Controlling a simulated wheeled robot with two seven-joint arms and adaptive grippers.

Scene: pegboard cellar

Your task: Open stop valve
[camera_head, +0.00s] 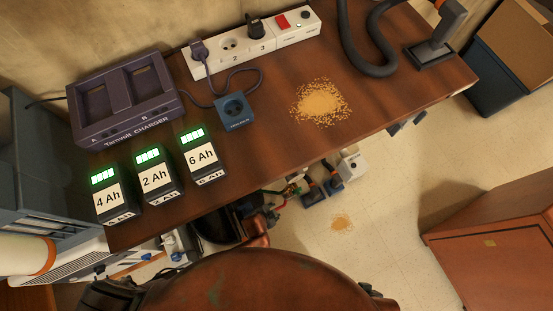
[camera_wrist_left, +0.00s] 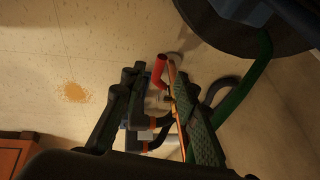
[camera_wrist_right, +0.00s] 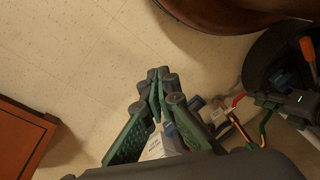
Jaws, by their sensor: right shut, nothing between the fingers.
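I cannot make out the stop valve for certain in any view. In the left wrist view a red cylindrical part (camera_wrist_left: 160,71) shows beyond and between the fingertips; I cannot tell what it belongs to. My left gripper (camera_wrist_left: 152,78) has its fingers apart, with a gap between them; dark and orange parts show behind it. My right gripper (camera_wrist_right: 157,76) has its fingertips together and nothing between them, over the pale floor. A white object with print (camera_wrist_right: 158,145) shows behind its fingers. I cannot pick out either gripper in the head view.
The wooden bench (camera_head: 275,140) carries a charger (camera_head: 128,100), several batteries, a power strip (camera_head: 255,42), a blue socket box (camera_head: 234,111) and spilled granules (camera_head: 320,101). Cluttered items (camera_head: 312,192) lie below its front edge. A reddish cabinet (camera_head: 492,245) stands right; floor between is mostly clear.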

